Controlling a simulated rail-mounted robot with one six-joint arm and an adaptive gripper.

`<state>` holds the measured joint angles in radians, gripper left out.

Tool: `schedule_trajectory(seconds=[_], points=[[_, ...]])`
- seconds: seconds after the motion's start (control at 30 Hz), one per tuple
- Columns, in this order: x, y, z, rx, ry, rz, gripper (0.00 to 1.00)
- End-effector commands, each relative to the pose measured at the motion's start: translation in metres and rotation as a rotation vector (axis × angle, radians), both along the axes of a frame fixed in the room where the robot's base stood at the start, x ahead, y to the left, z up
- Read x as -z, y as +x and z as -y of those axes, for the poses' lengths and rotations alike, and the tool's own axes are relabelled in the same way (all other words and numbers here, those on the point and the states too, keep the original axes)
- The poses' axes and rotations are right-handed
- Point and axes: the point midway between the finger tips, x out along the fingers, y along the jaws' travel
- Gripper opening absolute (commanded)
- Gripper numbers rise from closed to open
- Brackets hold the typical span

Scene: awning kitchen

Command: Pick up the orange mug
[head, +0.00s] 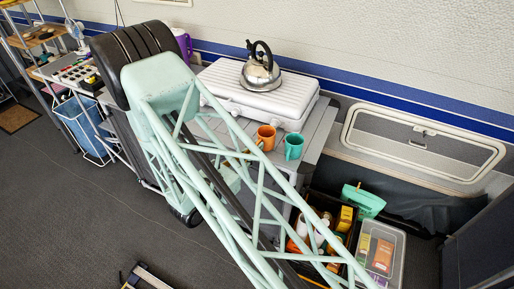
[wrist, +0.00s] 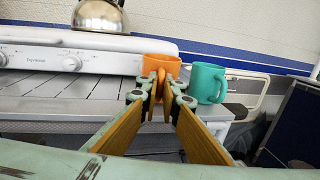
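The orange mug (wrist: 160,64) stands upright on the slatted grey counter top, near its edge. It also shows in the head view (head: 267,137), seen partly through the lattice of my arm. My gripper (wrist: 158,88) is in front of the mug in the wrist view, its narrow tips close together and overlapping the mug's lower front. I cannot tell whether the tips touch the mug or hold its handle. In the head view, my arm hides most of the gripper.
A teal mug (wrist: 207,83) stands close to the right of the orange one. A white stove (head: 262,100) with a steel kettle (head: 261,71) is behind. A crate (head: 322,222) of bottles and boxes and a clear bin (head: 397,246) are on the floor at right.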

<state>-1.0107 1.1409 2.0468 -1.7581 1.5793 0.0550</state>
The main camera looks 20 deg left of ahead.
Motion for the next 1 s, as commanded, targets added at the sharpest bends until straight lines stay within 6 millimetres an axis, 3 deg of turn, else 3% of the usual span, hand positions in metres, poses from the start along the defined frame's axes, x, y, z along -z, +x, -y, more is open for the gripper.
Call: schedule_trajectory(seconds=[0.37,1.0], points=[[-0.034,-0.001,0.000,-0.001,0.001,0.000,0.00],[-0.042,-0.112,0.050,-0.003,-0.002,-0.001,0.00]])
